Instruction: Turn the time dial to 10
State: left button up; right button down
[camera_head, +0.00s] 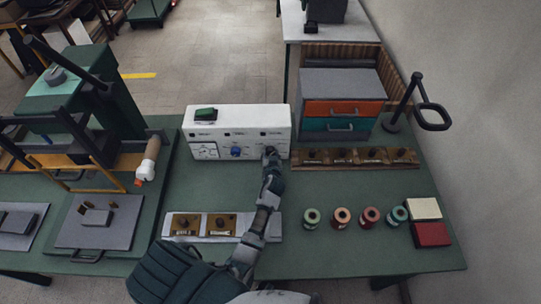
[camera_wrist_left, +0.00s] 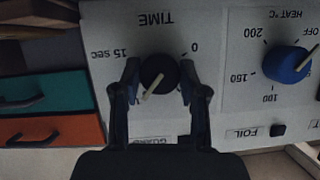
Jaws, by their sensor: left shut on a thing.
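The white control box (camera_head: 237,115) stands at the back of the green table in the head view. My left arm reaches up from the bottom, with my left gripper (camera_head: 270,155) at the box's lower right front. In the wrist view, which shows the panel upside down, the time dial (camera_wrist_left: 158,72) is a round black knob with a cream pointer. The fingers of my left gripper (camera_wrist_left: 159,88) are closed on either side of it. The pointer slants to the lower left of the picture. The marks 0 and 15 sec show beside the dial. My right gripper is not in view.
A blue heat knob (camera_wrist_left: 287,64) sits beside the time dial, and a black foil button (camera_wrist_left: 278,130) is lower. A drawer unit (camera_head: 341,105) stands right of the box. Several thread spools (camera_head: 342,217) are on the table. A press (camera_head: 80,105) is at left.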

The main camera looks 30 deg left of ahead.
pick_arm(q)
jog(key=o, duration=1.1)
jog(key=shift+o, duration=0.2)
jog(key=v, duration=1.2)
jog(key=shift+d+f, duration=0.1)
